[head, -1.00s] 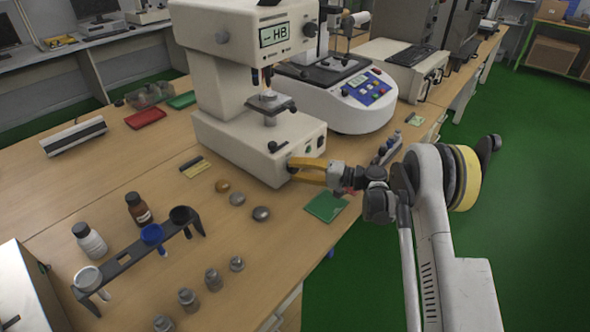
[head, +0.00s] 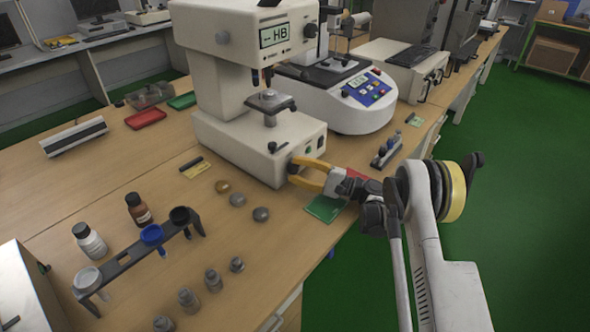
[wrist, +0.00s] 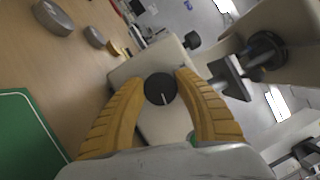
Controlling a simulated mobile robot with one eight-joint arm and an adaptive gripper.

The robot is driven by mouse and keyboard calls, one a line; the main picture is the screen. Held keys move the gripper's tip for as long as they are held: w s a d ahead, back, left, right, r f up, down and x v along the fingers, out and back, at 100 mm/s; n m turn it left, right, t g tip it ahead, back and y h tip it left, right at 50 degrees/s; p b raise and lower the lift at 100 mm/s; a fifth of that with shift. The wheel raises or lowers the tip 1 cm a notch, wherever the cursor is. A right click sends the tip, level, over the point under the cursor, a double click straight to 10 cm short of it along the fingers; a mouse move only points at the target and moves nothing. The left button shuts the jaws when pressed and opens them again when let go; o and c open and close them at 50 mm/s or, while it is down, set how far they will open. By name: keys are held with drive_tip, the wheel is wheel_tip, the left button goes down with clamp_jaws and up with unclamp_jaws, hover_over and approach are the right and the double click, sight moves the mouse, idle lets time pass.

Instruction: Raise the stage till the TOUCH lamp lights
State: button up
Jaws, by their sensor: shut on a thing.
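The white hardness tester (head: 230,100) stands on the bench with "-- HB" on its display (head: 273,36). Its dark metal stage (head: 285,106) sits on a post below the tester's head, with a small grey piece on top. A round black knob with a white mark (wrist: 160,88) is on the tester's base. My yellow-fingered gripper (head: 297,168) is shut on this knob, one finger on each side in the wrist view. The fingers mostly hide the knob in the head view. A small green spot (head: 308,149) shows on the base front; I cannot read which lamp is TOUCH.
A green pad (head: 325,208) lies below my gripper at the bench edge. Grey metal discs (head: 261,214) and a black rack with cups (head: 125,258) stand at the front left. A white machine with a blue panel (head: 345,105) stands behind. Green floor is free at right.

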idle(0.3)
drive_tip(key=o, duration=1.2)
drive_tip(key=shift+a, duration=0.1)
drive_tip(key=v, duration=1.2)
